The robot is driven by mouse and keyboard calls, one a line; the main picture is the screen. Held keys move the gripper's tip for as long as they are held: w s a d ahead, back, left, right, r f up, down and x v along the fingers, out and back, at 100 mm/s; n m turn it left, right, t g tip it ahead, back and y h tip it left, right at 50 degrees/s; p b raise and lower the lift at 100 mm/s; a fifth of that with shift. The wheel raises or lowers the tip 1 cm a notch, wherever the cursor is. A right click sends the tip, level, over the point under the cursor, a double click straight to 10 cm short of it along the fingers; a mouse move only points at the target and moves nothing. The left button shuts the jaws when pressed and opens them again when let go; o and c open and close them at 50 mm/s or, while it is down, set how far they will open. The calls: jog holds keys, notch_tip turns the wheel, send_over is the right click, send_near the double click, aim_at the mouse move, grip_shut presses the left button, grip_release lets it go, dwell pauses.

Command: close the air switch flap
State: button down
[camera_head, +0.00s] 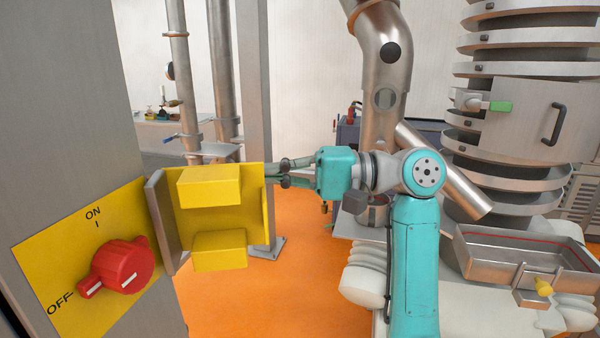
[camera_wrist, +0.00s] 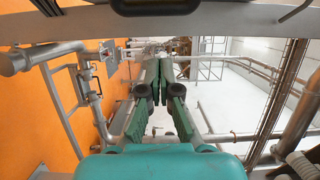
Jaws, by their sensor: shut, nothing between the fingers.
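The air switch flap (camera_head: 257,200) is a yellow cover with two box-shaped yellow blocks on its face. It stands swung open on the right side of the grey cabinet, leaving the switch uncovered. The red rotary knob (camera_head: 124,266) sits on the yellow plate (camera_head: 45,248) marked ON and OFF, its handle toward OFF. My gripper (camera_head: 272,172) is shut and empty at the flap's upper right edge. Its fingertips are at or partly behind that edge; I cannot tell whether they touch it. In the wrist view the gripper (camera_wrist: 162,64) shows closed green fingers; I cannot make out the flap there.
The grey cabinet (camera_head: 70,110) fills the left side. A grey post (camera_head: 257,80) and steel pipes (camera_head: 222,80) stand behind the flap. A metal tray (camera_head: 480,255) and a stacked steel machine (camera_head: 510,130) are at the right. Orange floor (camera_head: 300,290) below the flap is clear.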

aim_at(263, 186)
jog(key=shift+s+a, duration=0.25)
jog(key=shift+s, duration=0.7)
jog(key=shift+s+a, duration=0.25)
jog(key=shift+s, duration=0.7)
jog(key=shift+d, duration=0.1)
